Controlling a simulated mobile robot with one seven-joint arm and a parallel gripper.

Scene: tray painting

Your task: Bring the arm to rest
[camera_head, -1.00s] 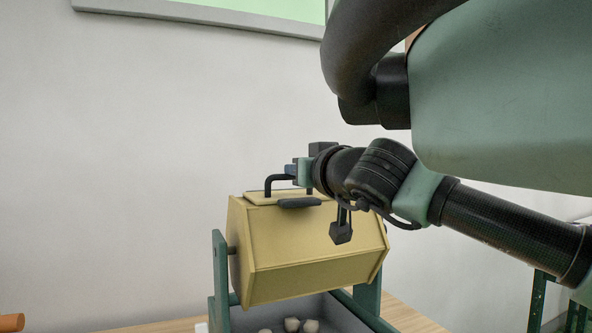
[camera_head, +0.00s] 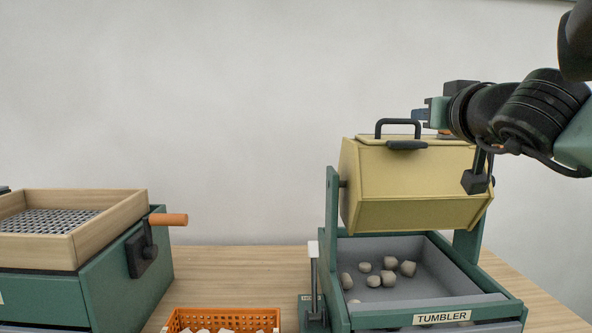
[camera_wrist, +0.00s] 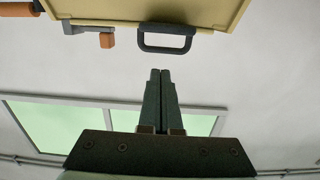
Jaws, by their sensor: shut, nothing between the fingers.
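My gripper (camera_head: 418,114) is at the upper right in the head view, just above and beside the tumbler's yellow drum. In the wrist view its two dark fingers (camera_wrist: 160,75) are pressed together with nothing between them. The yellow drum (camera_head: 400,190) hangs in a green frame, and its lid has a black handle (camera_head: 398,127). The handle also shows in the wrist view (camera_wrist: 167,47), beyond the fingertips and apart from them. In the head view my wrist and arm cover part of the drum's right upper side.
A grey tray (camera_head: 450,265) under the drum holds several pale lumps. An orange basket (camera_head: 270,319) with pale pieces stands at the front middle. A green box with a wooden-framed sieve (camera_head: 105,235) and an orange crank handle (camera_head: 170,219) is at left. Bare table (camera_head: 225,270) lies between.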

